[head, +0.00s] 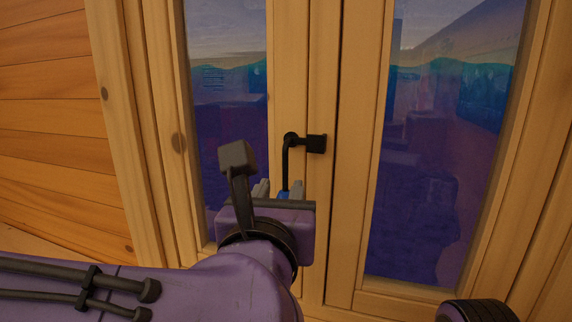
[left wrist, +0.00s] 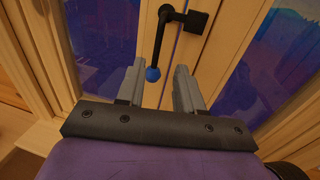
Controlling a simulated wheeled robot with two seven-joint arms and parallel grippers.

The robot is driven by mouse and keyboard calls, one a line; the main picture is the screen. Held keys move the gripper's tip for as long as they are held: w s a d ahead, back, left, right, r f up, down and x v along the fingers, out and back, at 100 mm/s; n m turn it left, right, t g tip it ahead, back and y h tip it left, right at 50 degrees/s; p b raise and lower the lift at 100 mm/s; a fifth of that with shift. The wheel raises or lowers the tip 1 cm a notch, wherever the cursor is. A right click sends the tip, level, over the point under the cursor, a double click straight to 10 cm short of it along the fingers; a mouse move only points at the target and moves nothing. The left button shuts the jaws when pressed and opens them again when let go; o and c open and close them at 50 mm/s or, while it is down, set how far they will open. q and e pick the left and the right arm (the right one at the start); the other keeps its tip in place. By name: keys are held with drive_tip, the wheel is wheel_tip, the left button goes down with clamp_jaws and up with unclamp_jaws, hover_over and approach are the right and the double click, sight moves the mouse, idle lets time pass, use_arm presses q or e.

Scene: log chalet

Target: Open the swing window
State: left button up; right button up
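The swing window has two wood-framed glass panes, a left pane (head: 228,105) and a right pane (head: 425,165), and looks shut. A black handle (head: 288,158) is fixed near the meeting frames, with its lever hanging down. In the left wrist view the lever (left wrist: 159,42) ends in a blue knob (left wrist: 152,74). My left gripper (head: 278,190) is just below the handle. In the left wrist view its two grey fingers (left wrist: 158,85) are apart, with the knob showing between and just beyond their tips. Contact is not visible. My right gripper is not in view.
A log wall (head: 55,130) is on the left, beside the wooden window frame (head: 125,110). A wooden sill (left wrist: 40,135) runs below the window in the left wrist view. A dark rounded part, seemingly mine, shows at the lower right of the head view.

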sight(285, 171)
use_arm(q)
drive_tip(key=w+p, duration=0.2)
drive_tip(key=w, duration=0.5)
drive_tip(key=shift+d, duration=0.15)
drive_tip(key=shift+w+d+p, duration=0.1)
drive_tip(key=shift+w+p, duration=0.2)
drive_tip(key=shift+w, duration=0.15)
drive_tip(key=shift+s, duration=0.1)
drive_tip(key=shift+s, duration=0.1)
clamp_jaws()
idle(0.4)
